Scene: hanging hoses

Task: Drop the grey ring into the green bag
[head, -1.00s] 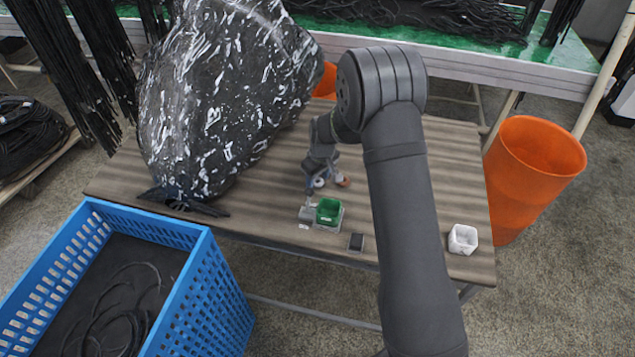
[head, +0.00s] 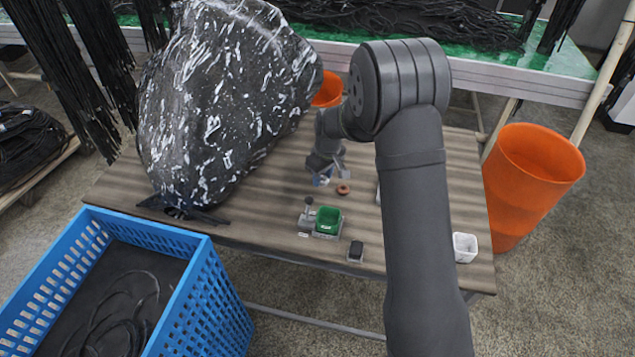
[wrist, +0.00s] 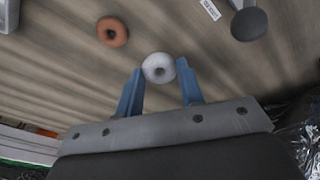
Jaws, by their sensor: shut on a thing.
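The grey ring (wrist: 159,67), pale and almost white, is held between the blue fingertips of my gripper (wrist: 160,88) in the wrist view. In the head view my gripper (head: 323,179) is over the middle of the table, beyond the green bag, and the ring is small there. I cannot tell how far it is above the table. The green bag (head: 327,220) is a small open-topped green container in a grey holder, nearer the camera than my gripper.
A brown ring (head: 343,189) lies just right of my gripper and shows in the wrist view (wrist: 112,31). A grey post (head: 309,205) stands left of the green bag. A dark block (head: 356,249) and a white cup (head: 465,247) are to the right. A large black-and-white bundle (head: 225,95) fills the left.

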